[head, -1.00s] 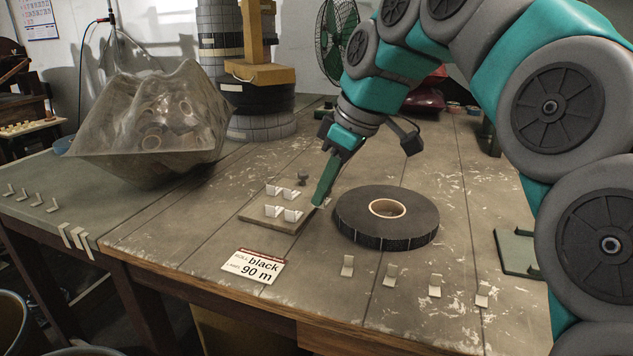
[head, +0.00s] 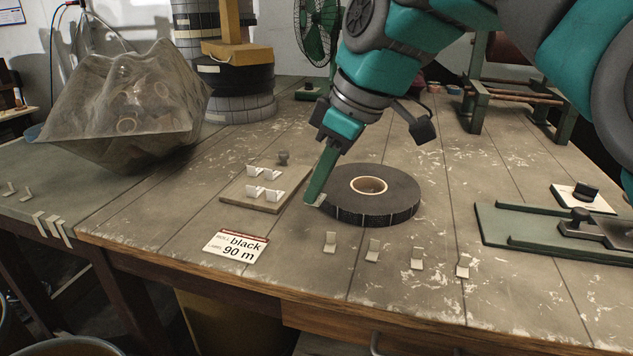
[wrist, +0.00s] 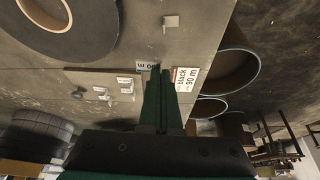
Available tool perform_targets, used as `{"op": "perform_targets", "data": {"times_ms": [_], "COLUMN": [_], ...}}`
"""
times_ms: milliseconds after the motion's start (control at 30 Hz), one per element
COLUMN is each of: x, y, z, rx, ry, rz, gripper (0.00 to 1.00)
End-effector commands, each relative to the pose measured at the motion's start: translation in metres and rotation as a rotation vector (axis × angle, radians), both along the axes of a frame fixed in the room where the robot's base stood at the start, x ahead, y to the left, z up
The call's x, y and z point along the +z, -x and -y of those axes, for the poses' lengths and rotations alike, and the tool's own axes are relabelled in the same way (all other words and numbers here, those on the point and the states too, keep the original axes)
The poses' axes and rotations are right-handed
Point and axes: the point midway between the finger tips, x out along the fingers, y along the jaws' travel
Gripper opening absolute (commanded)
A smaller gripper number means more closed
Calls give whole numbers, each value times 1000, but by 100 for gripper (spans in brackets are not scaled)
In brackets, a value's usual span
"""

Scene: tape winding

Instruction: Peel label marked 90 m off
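My gripper (head: 314,200) points down between the small board and the black tape roll (head: 370,196). Its green fingers look closed together, with a small pale label (head: 320,200) at their tips. In the wrist view this label (wrist: 147,67) reads 90 m and sits at the fingertips (wrist: 160,72). The board (head: 237,197) carries several upright white labels (head: 263,183) and a dark knob (head: 283,157). Their print is not readable. The order card (head: 235,246), reading roll black, label 90 m, lies in front of the board.
Several bent pale tabs (head: 373,250) stand along the table's front edge. A green fixture (head: 545,232) lies at the right. A netted bag of rolls (head: 125,105) and stacked rolls (head: 235,90) stand at the back left.

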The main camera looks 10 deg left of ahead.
Motion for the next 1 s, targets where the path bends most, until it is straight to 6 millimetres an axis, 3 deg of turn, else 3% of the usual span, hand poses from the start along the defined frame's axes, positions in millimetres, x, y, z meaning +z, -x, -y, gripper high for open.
{"op": "perform_targets", "data": {"times_ms": [1000], "x": [26], "y": [0], "z": [0], "rx": [0], "ry": [1], "rz": [-1], "gripper": [0]}}
